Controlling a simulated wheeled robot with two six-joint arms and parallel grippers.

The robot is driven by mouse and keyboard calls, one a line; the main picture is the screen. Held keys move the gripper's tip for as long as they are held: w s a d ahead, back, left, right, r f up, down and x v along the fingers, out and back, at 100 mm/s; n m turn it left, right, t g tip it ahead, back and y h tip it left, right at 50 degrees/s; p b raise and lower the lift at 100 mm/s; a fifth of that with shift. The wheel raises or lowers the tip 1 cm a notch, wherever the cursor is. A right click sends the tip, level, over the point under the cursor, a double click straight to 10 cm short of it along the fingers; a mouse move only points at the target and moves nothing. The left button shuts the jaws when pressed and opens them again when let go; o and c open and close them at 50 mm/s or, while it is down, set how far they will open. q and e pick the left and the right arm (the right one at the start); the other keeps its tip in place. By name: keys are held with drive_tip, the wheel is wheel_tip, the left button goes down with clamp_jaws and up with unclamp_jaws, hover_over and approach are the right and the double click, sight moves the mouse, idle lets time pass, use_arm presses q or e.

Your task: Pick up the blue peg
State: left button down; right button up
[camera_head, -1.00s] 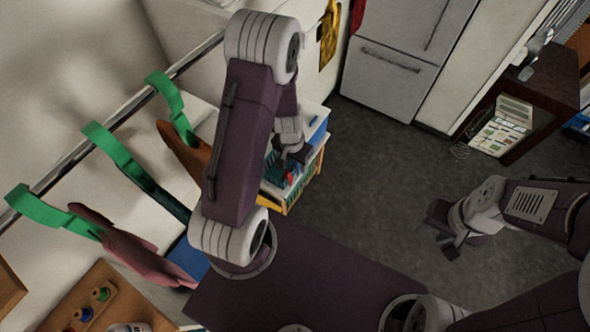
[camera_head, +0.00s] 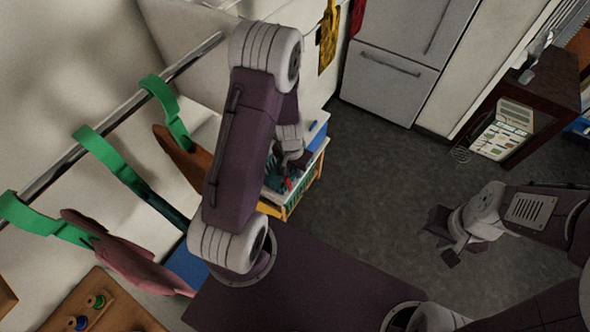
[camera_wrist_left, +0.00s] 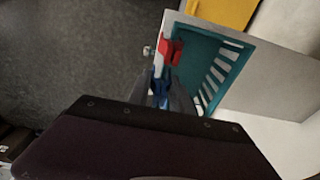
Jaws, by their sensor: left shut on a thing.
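The blue peg (camera_wrist_left: 160,90) shows in the left wrist view, between the dark fingers of my left gripper (camera_wrist_left: 160,95). The left gripper is shut on it; the fingers hide part of the peg.
A metal rail (camera_head: 65,165) carries green hangers (camera_head: 110,155) with clothes at the left. A wooden board (camera_head: 95,305) with coloured rounds lies lower left. A refrigerator (camera_head: 395,60) and dark cabinet (camera_head: 535,95) stand behind. The floor (camera_head: 370,190) between is clear.

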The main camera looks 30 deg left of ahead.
use_arm(q)
drive_tip(key=r+p, duration=0.3)
drive_tip(key=r, duration=0.1)
drive_tip(key=shift+w+r, duration=0.1)
drive_tip(key=shift+w, duration=0.1)
drive_tip(key=w+d+r, duration=0.6)
drive_tip(key=w+d, duration=0.1)
drive_tip(key=d, duration=0.2)
drive_tip(key=shift+r, duration=0.15)
